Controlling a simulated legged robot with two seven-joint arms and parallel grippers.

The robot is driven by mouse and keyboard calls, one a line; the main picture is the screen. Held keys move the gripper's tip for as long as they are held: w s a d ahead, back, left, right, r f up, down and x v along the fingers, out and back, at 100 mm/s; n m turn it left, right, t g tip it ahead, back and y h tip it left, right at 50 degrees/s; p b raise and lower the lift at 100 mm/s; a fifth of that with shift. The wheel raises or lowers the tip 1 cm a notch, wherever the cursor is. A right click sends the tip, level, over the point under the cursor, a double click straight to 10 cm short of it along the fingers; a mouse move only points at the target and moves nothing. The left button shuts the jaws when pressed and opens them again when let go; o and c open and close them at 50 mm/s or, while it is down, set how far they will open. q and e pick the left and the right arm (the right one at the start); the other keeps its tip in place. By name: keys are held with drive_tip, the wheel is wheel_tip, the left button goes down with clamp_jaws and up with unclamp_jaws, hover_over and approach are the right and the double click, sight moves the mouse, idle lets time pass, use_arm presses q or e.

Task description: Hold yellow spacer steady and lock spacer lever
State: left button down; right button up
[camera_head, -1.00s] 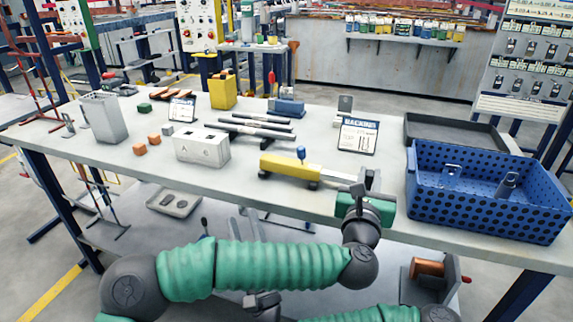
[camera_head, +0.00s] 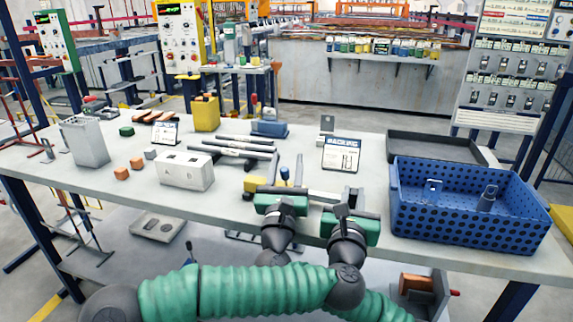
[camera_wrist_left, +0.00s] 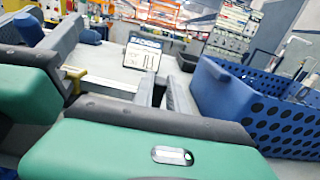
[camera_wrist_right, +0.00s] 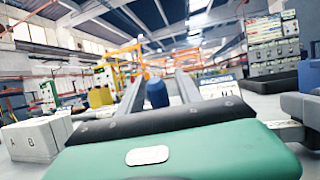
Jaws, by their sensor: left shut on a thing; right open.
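The yellow spacer (camera_head: 253,185) lies on the table in the head view, mostly hidden behind my right gripper. Its pale bar (camera_head: 322,195) runs right to my left gripper (camera_head: 351,196), which is shut on that end. The spacer's yellow part also shows at the left in the left wrist view (camera_wrist_left: 103,83). The blue knob of the spacer lever (camera_head: 284,173) stands up between the fingers of my right gripper (camera_head: 285,165), which is open. The right wrist view shows the knob (camera_wrist_right: 157,92) between the two fingers; I cannot tell whether they touch it.
A blue perforated bin (camera_head: 460,215) stands right of my left gripper, with a dark tray (camera_head: 440,147) behind it. A white block (camera_head: 186,172) and orange cubes lie left. Dark bars (camera_head: 240,147) and a sign (camera_head: 342,153) are behind the spacer.

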clamp_jaws()
drive_tip(key=shift+s+a+t, duration=0.15)
drive_tip(key=shift+s+t, duration=0.2)
drive_tip(key=shift+t, duration=0.45)
unclamp_jaws()
